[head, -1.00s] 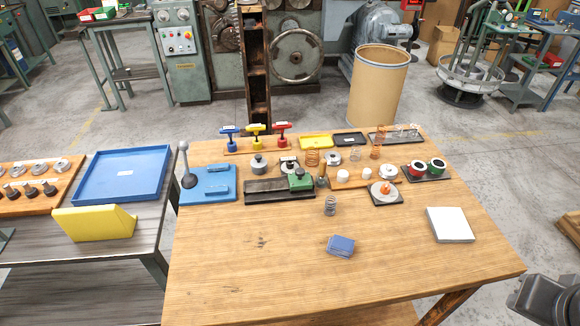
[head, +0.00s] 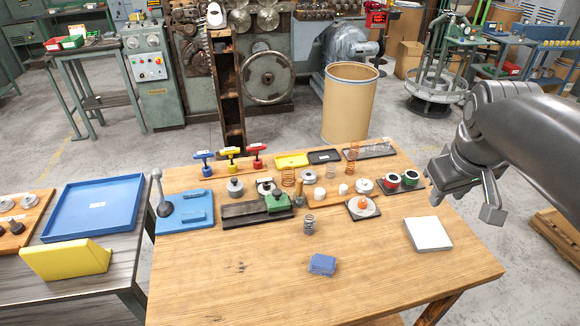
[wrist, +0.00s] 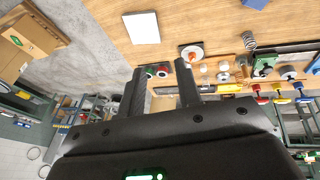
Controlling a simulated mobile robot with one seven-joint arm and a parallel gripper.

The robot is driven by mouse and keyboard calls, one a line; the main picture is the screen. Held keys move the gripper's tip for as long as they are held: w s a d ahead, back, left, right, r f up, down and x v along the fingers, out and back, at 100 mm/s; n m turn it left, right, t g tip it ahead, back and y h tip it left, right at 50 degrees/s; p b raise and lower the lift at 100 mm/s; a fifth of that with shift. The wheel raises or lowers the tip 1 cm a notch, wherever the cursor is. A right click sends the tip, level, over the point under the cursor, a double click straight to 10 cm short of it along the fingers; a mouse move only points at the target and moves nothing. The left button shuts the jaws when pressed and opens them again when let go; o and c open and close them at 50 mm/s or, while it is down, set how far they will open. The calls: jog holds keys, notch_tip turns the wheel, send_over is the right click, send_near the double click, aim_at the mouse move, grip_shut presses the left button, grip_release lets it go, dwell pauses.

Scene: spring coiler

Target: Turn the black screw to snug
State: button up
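I cannot single out a black screw in either view; the parts on the table are too small. My gripper (head: 463,207) is at the right in the head view, above the table's right edge and empty. Its two fingers are apart in the wrist view (wrist: 160,70). Three T-handled tools, blue (head: 204,160), yellow (head: 230,157) and red (head: 256,154), stand upright in a wooden rack at the back left. A dark fixture bar (head: 235,216) carries a green block (head: 277,202). A blue fixture (head: 186,221) with an upright lever (head: 159,185) stands left of it.
The wooden table (head: 370,288) is mostly clear in front. A white block (head: 428,235), blue block (head: 322,264), springs (head: 309,225), an orange-topped disc (head: 363,206) and red and green rolls (head: 400,181) stand on it. A side bench holds a blue tray (head: 95,207).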

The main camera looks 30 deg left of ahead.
jog(key=w+a+f+n+g, duration=0.1)
jog(key=w+a+n, duration=0.4)
jog(key=a, duration=0.5)
jog(key=n+g+y, duration=0.4)
jog(key=n+g, duration=0.1)
jog(key=n, duration=0.6)
send_over(269, 183)
jog(key=w+d, duration=0.2)
jog(key=d, duration=0.2)
notch_tip(269, 183, down, 16)
jog(key=x, duration=1)
jog(key=shift+s, duration=0.2)
grip_shut()
jog(key=shift+h, duration=0.3)
